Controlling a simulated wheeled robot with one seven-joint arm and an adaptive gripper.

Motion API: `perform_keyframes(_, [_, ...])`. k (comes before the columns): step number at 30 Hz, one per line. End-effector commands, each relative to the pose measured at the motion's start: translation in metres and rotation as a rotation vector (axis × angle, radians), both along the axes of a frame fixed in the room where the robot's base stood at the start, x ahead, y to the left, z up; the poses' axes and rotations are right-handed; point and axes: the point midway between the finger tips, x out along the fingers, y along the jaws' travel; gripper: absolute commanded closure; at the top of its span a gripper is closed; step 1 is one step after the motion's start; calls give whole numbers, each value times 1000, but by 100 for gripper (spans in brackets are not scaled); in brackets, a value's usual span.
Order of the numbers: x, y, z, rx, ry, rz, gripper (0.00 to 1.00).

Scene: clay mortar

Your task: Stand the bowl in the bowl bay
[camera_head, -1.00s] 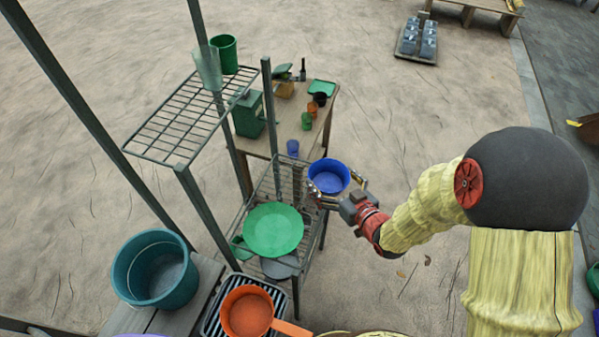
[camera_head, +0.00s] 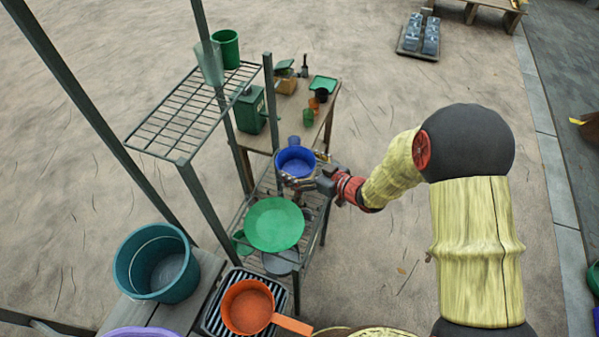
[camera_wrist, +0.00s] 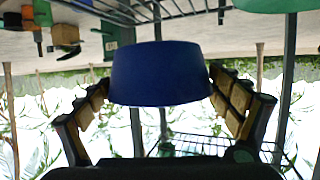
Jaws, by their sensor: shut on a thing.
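A blue bowl (camera_head: 295,161) is held upright by my gripper (camera_head: 297,180), above the back part of the lower wire shelf (camera_head: 233,221). In the wrist view the bowl (camera_wrist: 160,74) sits between the two padded fingers of my gripper (camera_wrist: 160,95), which are shut on it. A green plate (camera_head: 274,224) is on the rack in front of the bowl. The bowl bay cannot be made out clearly; the bowl and my gripper cover part of the shelf.
Grey rack posts (camera_head: 270,110) rise close to the bowl. An upper wire shelf (camera_head: 190,115) carries a green cup (camera_head: 226,48). A wooden table (camera_head: 287,132) with cups stands behind. A teal bucket (camera_head: 156,262) and an orange pan (camera_head: 248,306) are in front.

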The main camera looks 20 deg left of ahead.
Motion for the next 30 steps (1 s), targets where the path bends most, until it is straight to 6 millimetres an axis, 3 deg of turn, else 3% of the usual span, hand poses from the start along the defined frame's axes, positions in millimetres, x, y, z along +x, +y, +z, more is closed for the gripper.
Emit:
perform_keyframes(1, [8, 1, -12, 1, -1, -1, 36])
perform_keyframes(6, [22, 3, -27, 2, -1, 0, 36])
perform_keyframes(13, [32, 5, -38, 1, -2, 0, 36])
perform_keyframes(18, [30, 5, -64, 2, -1, 0, 36])
perform_keyframes(30, [30, 5, -68, 1, -2, -1, 36])
